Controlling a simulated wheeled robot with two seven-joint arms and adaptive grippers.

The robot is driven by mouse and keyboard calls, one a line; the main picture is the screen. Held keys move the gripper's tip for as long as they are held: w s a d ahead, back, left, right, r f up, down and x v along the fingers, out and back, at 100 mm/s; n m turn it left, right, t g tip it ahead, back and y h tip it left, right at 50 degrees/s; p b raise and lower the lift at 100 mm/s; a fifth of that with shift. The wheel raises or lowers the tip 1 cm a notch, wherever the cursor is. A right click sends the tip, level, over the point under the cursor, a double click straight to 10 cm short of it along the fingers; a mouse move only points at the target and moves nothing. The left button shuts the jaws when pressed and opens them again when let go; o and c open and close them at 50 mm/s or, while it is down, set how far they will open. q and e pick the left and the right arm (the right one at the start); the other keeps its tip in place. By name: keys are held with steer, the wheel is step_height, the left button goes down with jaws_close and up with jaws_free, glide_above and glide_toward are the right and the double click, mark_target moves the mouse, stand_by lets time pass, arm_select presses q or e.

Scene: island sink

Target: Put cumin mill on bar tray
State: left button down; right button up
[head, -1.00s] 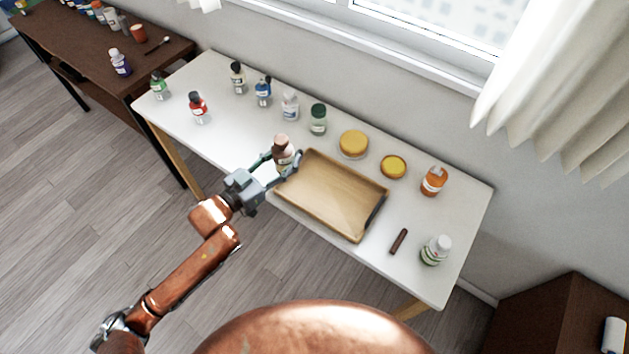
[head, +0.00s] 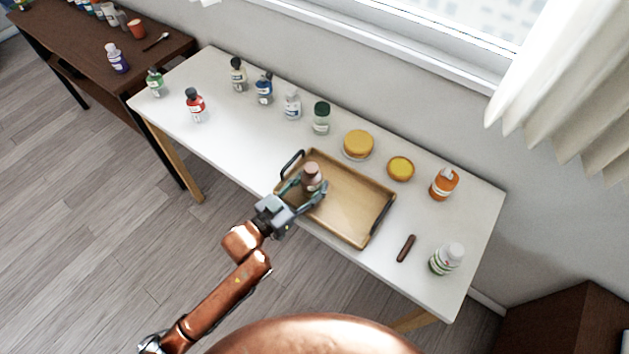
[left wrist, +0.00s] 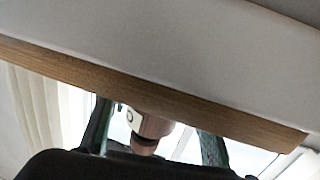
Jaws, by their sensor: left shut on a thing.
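The cumin mill (head: 312,175) is a small container with a pinkish-brown top. My left gripper (head: 307,188) is shut on it, over the left part of the wooden bar tray (head: 350,224). From the head view I cannot tell whether the mill touches the tray floor. In the left wrist view the mill (left wrist: 150,124) shows between the two fingers (left wrist: 155,130), its lower part hidden by the gripper body. The tray has dark handles at its two ends. My right gripper is in neither view.
Several bottles stand along the back and left of the white table (head: 235,140). Two yellow-topped round containers (head: 358,144) are behind the tray. A brown stick (head: 406,248), an orange bottle (head: 444,184) and a white-capped bottle (head: 446,259) are to its right.

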mark_target(304, 190)
arm_select(q)
steer(key=c, duration=1.2)
jaws_free()
steer(key=shift+f, duration=0.1)
steer(key=shift+o, duration=0.2)
steer(key=shift+s+a, duration=0.25)
steer(key=shift+a, duration=0.05)
steer(key=v, duration=0.2)
steer(key=p+v, duration=0.1)
steer(key=v, duration=0.2)
steer(key=shift+r, duration=0.2)
steer(key=p+v, duration=0.1)
steer(key=v, duration=0.5)
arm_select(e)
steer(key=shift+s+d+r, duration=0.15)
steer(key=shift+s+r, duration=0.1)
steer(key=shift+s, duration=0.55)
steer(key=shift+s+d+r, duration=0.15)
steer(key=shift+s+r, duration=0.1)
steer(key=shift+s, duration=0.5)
